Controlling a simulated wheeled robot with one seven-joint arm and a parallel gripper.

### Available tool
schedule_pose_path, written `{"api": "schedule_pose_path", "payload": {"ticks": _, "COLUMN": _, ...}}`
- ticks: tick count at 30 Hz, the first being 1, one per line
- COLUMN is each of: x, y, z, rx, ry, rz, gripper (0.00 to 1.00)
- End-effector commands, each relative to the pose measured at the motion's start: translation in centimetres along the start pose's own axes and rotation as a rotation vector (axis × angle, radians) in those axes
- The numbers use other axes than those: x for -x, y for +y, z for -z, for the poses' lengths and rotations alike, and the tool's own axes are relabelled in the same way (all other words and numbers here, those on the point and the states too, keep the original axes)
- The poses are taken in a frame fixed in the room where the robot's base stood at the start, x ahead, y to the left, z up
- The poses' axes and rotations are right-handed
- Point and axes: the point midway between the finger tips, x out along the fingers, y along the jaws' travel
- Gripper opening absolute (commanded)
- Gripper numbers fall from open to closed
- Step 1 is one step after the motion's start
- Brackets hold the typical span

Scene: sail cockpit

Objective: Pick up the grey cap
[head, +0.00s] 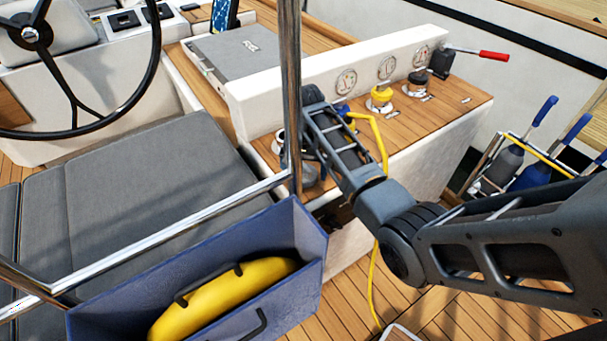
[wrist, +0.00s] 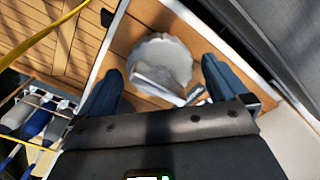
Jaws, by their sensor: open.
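The grey cap (wrist: 165,52) shows in the wrist view as a pale round cap with a scalloped rim and a raised bar across its top. It sits on the wooden deck top, near a corner of its light edging. My gripper (wrist: 162,66) is open, with one dark finger on each side of the cap. The fingers look apart from the cap; their height above the deck is hard to tell. In the head view the steel post and my arm hide most of this spot, so the cap does not show clearly there.
A yellow cap (head: 381,95) and a black cap (head: 418,80) stand farther along the deck top. A blue one (head: 344,110) is partly hidden by my arm. A steel post (head: 290,80) rises close by. A yellow hose (head: 372,285) hangs down the side. A red-handled lever (head: 490,55) is at the far end.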

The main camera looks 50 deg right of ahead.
Motion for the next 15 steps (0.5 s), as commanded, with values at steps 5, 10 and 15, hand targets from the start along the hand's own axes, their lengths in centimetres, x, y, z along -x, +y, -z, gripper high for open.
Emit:
{"api": "schedule_pose_path", "payload": {"ticks": 5, "x": -1.49, "y": -0.02, "z": -0.08, "rx": 0.001, "ry": 0.000, "rz": 0.000, "gripper": 1.00}}
{"api": "schedule_pose_path", "payload": {"ticks": 10, "x": -1.58, "y": -0.04, "z": -0.06, "rx": 0.000, "ry": 0.001, "rz": 0.000, "gripper": 1.00}}
{"api": "schedule_pose_path", "payload": {"ticks": 15, "x": -1.56, "y": -0.03, "z": -0.07, "rx": 0.001, "ry": 0.001, "rz": 0.000, "gripper": 0.89}}
